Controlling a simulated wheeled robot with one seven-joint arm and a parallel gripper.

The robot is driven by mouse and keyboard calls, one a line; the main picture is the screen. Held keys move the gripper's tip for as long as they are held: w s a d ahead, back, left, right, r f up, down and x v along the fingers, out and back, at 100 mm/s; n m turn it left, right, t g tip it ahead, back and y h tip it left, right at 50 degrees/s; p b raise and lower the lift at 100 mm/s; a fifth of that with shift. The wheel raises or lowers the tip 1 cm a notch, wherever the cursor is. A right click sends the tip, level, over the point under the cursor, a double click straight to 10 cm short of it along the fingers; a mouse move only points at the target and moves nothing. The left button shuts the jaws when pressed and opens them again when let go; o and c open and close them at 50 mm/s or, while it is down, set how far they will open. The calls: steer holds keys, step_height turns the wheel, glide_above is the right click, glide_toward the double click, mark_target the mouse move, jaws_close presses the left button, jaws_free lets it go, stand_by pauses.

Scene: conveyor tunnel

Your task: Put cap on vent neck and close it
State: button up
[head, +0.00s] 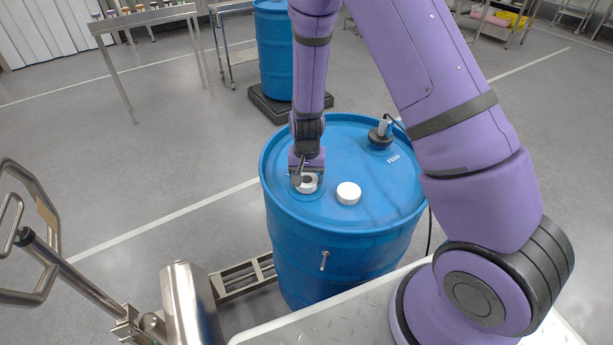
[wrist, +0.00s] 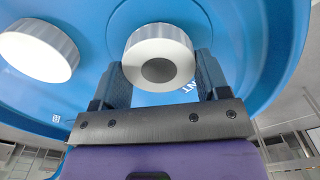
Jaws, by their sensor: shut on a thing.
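The white cap (wrist: 158,58) has a ribbed side and a round grey centre. My gripper (head: 306,178) points down at the left part of the blue drum's top and is shut on this cap. In the wrist view, the two dark fingers (wrist: 160,80) stand on either side of it. The cap also shows below the fingers in the head view (head: 311,187). The vent neck is hidden beneath the cap and gripper. Part of a white label, ending in "NT", shows beside the cap. I cannot tell whether the cap is seated or tilted.
A second white cap (head: 348,193) sits on the drum top (head: 340,217), just right of my gripper; it also shows in the wrist view (wrist: 38,50). A black fitting with a hose (head: 381,134) stands at the drum's back right. Another blue drum (head: 274,50) stands behind.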

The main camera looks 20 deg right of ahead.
steer(key=m, duration=0.5)
steer(key=o, duration=1)
steer(key=shift+c, duration=0.2)
steer(key=c, duration=0.3)
